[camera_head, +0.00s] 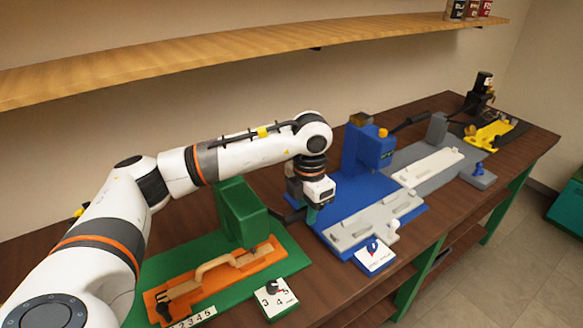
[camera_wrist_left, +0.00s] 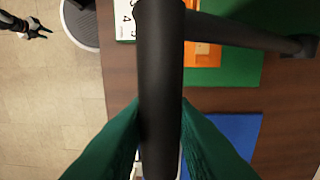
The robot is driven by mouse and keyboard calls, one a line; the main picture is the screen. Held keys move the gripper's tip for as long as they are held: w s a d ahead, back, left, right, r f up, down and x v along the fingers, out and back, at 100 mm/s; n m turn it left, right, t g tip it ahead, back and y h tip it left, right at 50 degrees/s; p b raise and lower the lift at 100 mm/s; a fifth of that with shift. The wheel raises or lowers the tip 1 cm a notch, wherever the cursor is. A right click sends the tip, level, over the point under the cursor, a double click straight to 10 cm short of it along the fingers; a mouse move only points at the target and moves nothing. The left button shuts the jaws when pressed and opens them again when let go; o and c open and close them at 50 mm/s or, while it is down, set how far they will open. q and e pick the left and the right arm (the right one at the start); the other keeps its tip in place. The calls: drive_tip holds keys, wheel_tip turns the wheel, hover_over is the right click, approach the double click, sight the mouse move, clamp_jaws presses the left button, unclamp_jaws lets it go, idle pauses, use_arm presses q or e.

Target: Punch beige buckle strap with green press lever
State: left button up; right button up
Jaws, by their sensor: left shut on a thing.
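The beige buckle strap (camera_head: 215,265) lies in the orange fixture (camera_head: 187,290) under the green press (camera_head: 240,212), with part of it arching up. The press's black lever (camera_head: 286,217) sticks out to the right toward my left gripper (camera_head: 311,206). In the left wrist view the lever's black grip (camera_wrist_left: 160,90) runs between the green fingers of my left gripper (camera_wrist_left: 165,150), which is shut on it. The fingertips are partly hidden behind the grip. What seems to be my right gripper (camera_wrist_left: 38,30) shows small at the top left of the left wrist view, over the floor.
A white dial plate (camera_head: 276,298) is in front of the green base. A blue press (camera_head: 368,146) with a grey fixture (camera_head: 375,222) stands close on the right, then a grey station and a yellow fixture (camera_head: 489,134). A wooden shelf (camera_head: 250,45) runs above.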

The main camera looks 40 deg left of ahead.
use_arm(q)
drive_tip(key=a+r+p, duration=0.2)
drive_tip(key=a+r, duration=0.1)
drive_tip(key=r, duration=0.2)
drive_tip(key=shift+w+a+r, duration=0.2)
drive_tip(key=shift+w+a, duration=0.1)
drive_tip(key=shift+w, duration=0.15)
drive_tip(key=shift+w+a+r, duration=0.15)
drive_tip(key=shift+a+r, duration=0.1)
drive_tip(key=shift+a, duration=0.3)
drive_tip(key=shift+w+a+r, duration=0.15)
drive_tip(key=shift+a+r, duration=0.05)
drive_tip(key=shift+a, duration=0.3)
drive_tip(key=o, duration=0.4)
drive_tip(key=shift+w+a+r, duration=0.2)
drive_tip(key=shift+w+a, duration=0.05)
drive_tip(key=shift+a, duration=0.1)
drive_tip(key=shift+c, duration=0.2)
drive_tip(key=shift+o, duration=0.3)
drive_tip(key=o, duration=0.3)
drive_tip(key=shift+r, duration=0.1)
drive_tip(key=shift+o, duration=0.2)
drive_tip(key=shift+w+a, duration=0.1)
drive_tip(key=shift+a, duration=0.05)
drive_tip(key=shift+p, duration=0.3)
